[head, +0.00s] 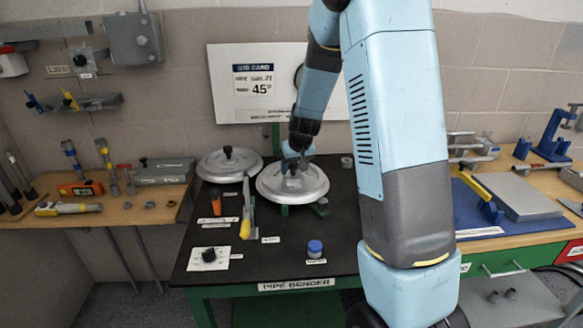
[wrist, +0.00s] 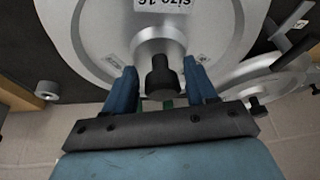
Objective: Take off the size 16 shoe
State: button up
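The size 16 shoe (head: 292,186) is a round silver disc on the bender at the middle of the black table. In the wrist view its silver face (wrist: 100,35) fills the top and bears an upside-down "SIZE 16" label. A black knob (wrist: 161,75) stands at its centre. My gripper (wrist: 160,80) is open, with one blue finger on each side of the knob and a visible gap on both sides. In the head view my gripper (head: 294,160) is over the middle of the shoe and hides the knob.
A second silver shoe (head: 228,165) with a black knob lies close on the left. A yellow-handled lever (head: 247,212), a blue-capped jar (head: 315,248) and a black knob on a white plate (head: 209,257) are nearer the front. The front middle of the black table (head: 270,265) is clear.

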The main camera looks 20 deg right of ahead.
grip_shut()
jog(key=shift+c, duration=1.2)
grip_release()
grip_shut()
jog(key=shift+r, duration=1.75)
jog(key=shift+r, duration=2.45)
